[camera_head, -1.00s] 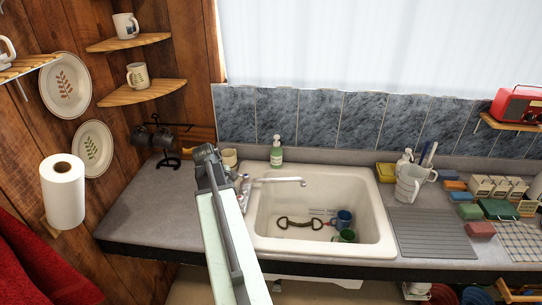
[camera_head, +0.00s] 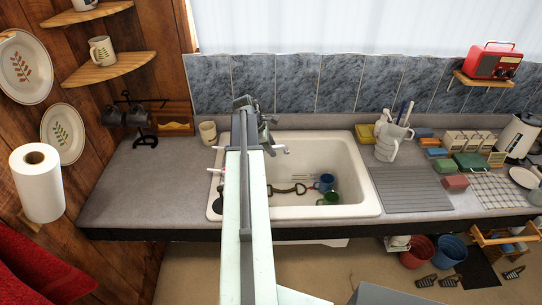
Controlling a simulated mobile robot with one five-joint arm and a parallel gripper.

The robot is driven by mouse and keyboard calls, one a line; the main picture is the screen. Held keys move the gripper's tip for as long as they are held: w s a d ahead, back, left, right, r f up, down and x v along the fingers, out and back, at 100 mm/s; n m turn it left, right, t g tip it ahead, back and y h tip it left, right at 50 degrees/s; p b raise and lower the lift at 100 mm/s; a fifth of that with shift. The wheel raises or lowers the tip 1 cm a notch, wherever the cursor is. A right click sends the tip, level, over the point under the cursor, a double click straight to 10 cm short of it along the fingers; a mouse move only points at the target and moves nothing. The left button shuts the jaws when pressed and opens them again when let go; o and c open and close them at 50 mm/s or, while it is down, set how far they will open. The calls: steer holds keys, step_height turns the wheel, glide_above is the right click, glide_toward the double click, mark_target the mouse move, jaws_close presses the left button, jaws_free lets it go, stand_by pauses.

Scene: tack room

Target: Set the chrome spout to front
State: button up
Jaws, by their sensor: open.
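The chrome spout (camera_head: 281,149) reaches to the right over the white sink (camera_head: 361,188); only its end shows right of my arm. Its middle is hidden behind my arm. Bits of the tap's body and handles (camera_head: 216,149) show left of my arm at the sink's left rim. My gripper (camera_head: 266,121) is open, in front of the tiles and just above the spout's end in the picture. I cannot tell whether it touches the spout. No object shows between its jaws.
A blue mug (camera_head: 325,181), a green mug (camera_head: 329,198) and a dark-handled item (camera_head: 290,190) lie in the sink. A beige cup (camera_head: 208,132) stands behind the tap. A jug (camera_head: 386,147) stands at the right. The counter left of the sink (camera_head: 145,185) is clear.

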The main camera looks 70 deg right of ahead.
steer(key=shift+s+d+f, duration=0.2)
steer(key=shift+f, duration=0.45)
steer(key=shift+r, duration=0.1)
jaws_close()
stand_by(0.9)
